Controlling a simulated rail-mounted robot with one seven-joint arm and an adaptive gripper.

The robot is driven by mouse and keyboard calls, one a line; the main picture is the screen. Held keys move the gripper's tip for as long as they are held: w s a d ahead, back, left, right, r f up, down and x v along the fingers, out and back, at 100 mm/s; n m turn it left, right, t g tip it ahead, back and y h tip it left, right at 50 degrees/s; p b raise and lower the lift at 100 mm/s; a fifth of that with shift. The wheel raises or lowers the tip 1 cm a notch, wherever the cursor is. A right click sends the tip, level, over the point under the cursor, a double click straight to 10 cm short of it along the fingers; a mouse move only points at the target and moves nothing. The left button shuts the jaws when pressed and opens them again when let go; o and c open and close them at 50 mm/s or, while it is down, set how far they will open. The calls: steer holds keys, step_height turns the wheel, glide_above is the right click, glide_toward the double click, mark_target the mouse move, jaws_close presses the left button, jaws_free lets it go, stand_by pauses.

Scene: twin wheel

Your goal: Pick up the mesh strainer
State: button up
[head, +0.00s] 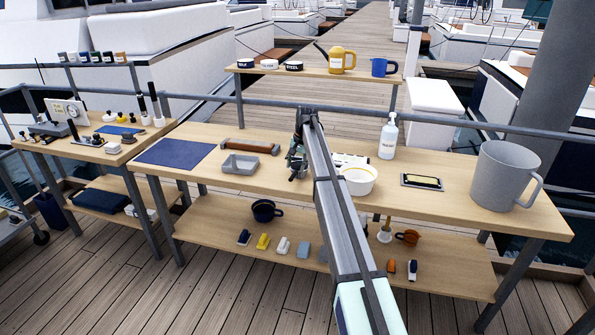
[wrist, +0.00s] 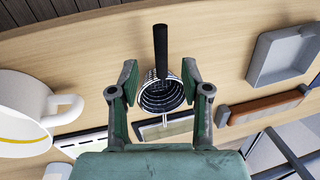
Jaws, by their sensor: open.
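The mesh strainer (wrist: 161,97), a dark round basket with a black handle (wrist: 160,50), shows in the middle of the wrist view. The handle points toward the top of that picture. My gripper (wrist: 160,80) is open, with one finger on each side of the strainer. Gaps show between the fingers and the mesh, and nothing is held. In the head view my gripper (head: 297,163) is over the middle of the main table (head: 420,205). I cannot make out the strainer there, as my gripper and arm cover that spot.
A white cup (head: 357,181) stands right of my gripper. A grey tray (head: 240,165) and a brown bar-shaped object (head: 249,146) lie to its left. A pump bottle (head: 388,137), a framed panel (head: 422,181) and a large grey mug (head: 503,178) stand farther right. A blue mat (head: 175,152) is at left.

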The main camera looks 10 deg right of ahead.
mark_target(293, 175)
steer(key=shift+w+a+f+p, duration=0.15)
steer(key=shift+f+p, duration=0.25)
steer(key=shift+f, duration=0.65)
steer(key=shift+w+a+f+p, duration=0.1)
steer(key=shift+a+f+p, duration=0.25)
steer(key=shift+f, duration=0.75)
steer(key=shift+w+a+f+p, duration=0.15)
steer(key=shift+f+p, duration=0.25)
steer(key=shift+f, duration=0.65)
steer(key=shift+s, duration=0.15)
jaws_close()
